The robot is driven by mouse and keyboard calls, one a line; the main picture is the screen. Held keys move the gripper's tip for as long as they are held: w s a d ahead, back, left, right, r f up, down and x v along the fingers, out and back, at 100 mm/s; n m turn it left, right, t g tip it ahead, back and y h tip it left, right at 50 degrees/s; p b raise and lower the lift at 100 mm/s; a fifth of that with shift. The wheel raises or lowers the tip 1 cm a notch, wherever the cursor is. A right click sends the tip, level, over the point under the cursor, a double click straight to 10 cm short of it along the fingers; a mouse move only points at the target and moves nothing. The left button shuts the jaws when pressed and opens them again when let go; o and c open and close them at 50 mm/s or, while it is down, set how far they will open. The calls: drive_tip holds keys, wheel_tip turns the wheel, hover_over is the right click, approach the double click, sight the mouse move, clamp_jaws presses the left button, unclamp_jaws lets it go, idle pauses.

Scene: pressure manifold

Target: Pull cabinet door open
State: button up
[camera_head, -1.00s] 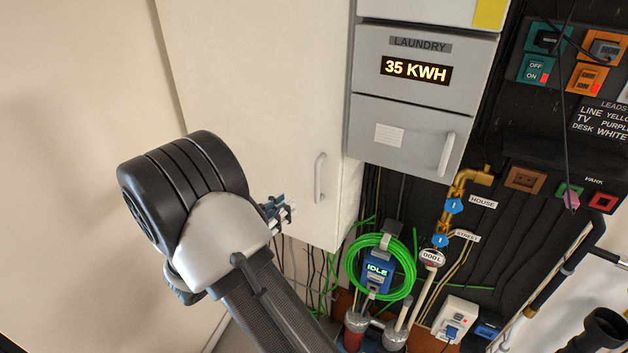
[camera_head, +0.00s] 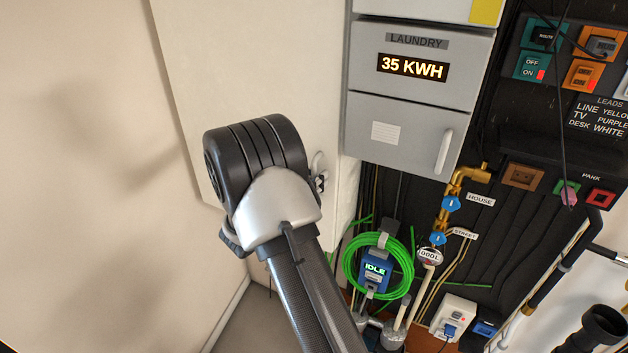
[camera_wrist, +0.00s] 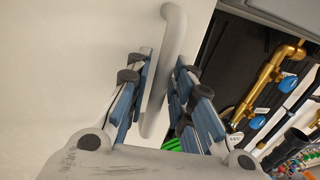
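The white cabinet door (camera_head: 240,60) fills the upper left middle of the head view, beside the grey meter boxes. Its pale, curved vertical handle (camera_wrist: 174,40) is in the wrist view, and its upper end (camera_head: 320,158) shows in the head view just past my wrist. My gripper (camera_wrist: 164,66) is at the handle in the wrist view, with one blue-padded finger on each side. The fingers look apart, with the handle between them; firm contact on both sides is not clear. In the head view my wrist hides most of the gripper and the lower handle.
A grey laundry panel with a handle (camera_head: 444,150) is right of the door. Below it are a green coiled cable (camera_head: 348,272) and brass pipes (camera_head: 454,190) with blue valves. A plain wall (camera_head: 80,150) lies left, with clear floor (camera_head: 240,322) below the door.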

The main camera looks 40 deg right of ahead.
clamp_jaws()
idle(0.6)
